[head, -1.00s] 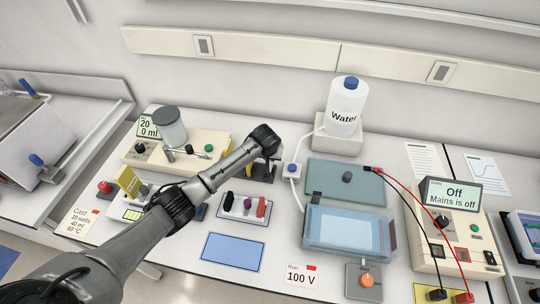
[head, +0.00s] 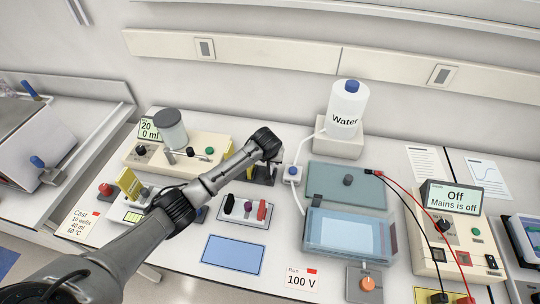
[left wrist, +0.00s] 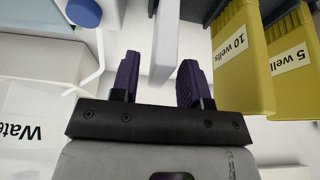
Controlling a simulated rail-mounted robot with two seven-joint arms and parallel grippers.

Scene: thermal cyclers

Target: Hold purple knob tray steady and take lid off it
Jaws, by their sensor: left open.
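A small white tray (head: 241,221) stands mid-bench in the head view. It bears a black piece, a small purple knob (head: 248,206) and a red piece. Whether a separate lid lies on it is too small to tell. My left gripper (head: 268,170) is behind this tray, beside a dark stand, and apart from the tray. In the left wrist view its two purple fingers (left wrist: 157,82) are open. A white upright edge (left wrist: 165,40) shows beyond and between the fingertips; I cannot tell whether it touches them. My right gripper is not in view.
Yellow combs marked 10 wells (left wrist: 238,55) and 5 wells (left wrist: 293,65) are right of the fingers. A water bottle (head: 346,108) stands behind. A teal plate (head: 325,183) and clear tank (head: 350,233) lie to the right. A blue mat (head: 233,254) lies in front.

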